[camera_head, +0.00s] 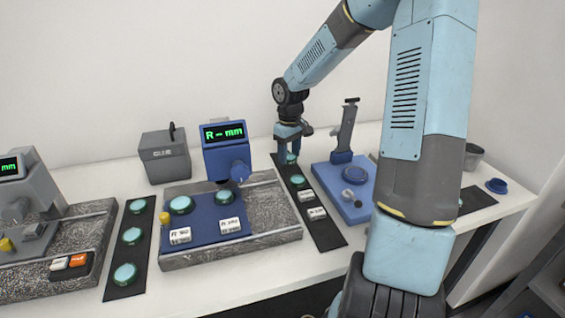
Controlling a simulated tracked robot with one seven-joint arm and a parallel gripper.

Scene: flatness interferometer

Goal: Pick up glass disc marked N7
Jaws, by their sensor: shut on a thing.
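My gripper (289,154) points down over the far end of the right black strip (322,230). It is shut on a green glass disc (291,159), which shows between and below the fingers. I cannot tell whether the disc still touches the strip. No N7 marking is readable on it at this size. Another green disc (298,181) lies on the same strip just in front of the gripper, with white label blocks (306,196) nearer. More green discs lie on the left black strip (127,293) and on the blue plate (205,222).
The blue instrument with a green display (224,150) stands left of the gripper on a grey granite base (278,213). A blue stand with a grey upright (345,135) is close on the right. A grey box (165,157) stands at the back left.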

